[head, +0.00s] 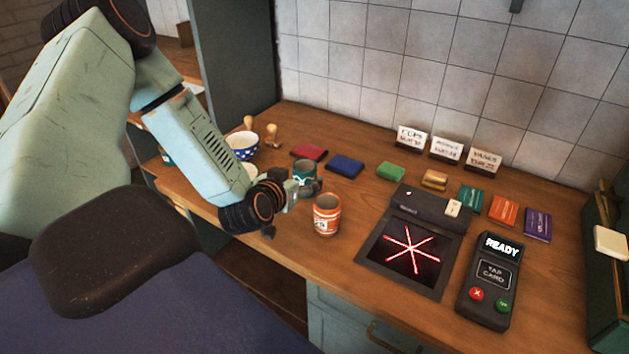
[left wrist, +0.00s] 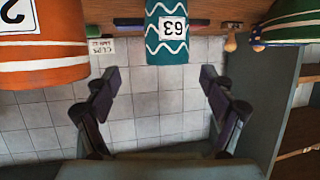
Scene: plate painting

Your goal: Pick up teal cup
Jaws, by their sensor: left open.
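The teal cup (head: 304,170) stands upright on the wooden counter, partly hidden by my left gripper (head: 286,188) in the head view. In the left wrist view, which is upside down, the teal cup (left wrist: 167,28) shows white wavy lines and a "63" label. It lies ahead of my open left gripper (left wrist: 160,82), roughly centred between the fingers, with nothing held. In the head view the fingertips are close to the cup; I cannot tell whether they touch it. My right gripper is not in view.
An orange cup (head: 327,217) stands close in front of the teal cup. A blue patterned bowl (head: 243,145) is behind my left wrist. Coloured blocks, including a green one (head: 390,171), lie toward the wall. A scanner (head: 415,248) and card terminal (head: 487,280) occupy the right.

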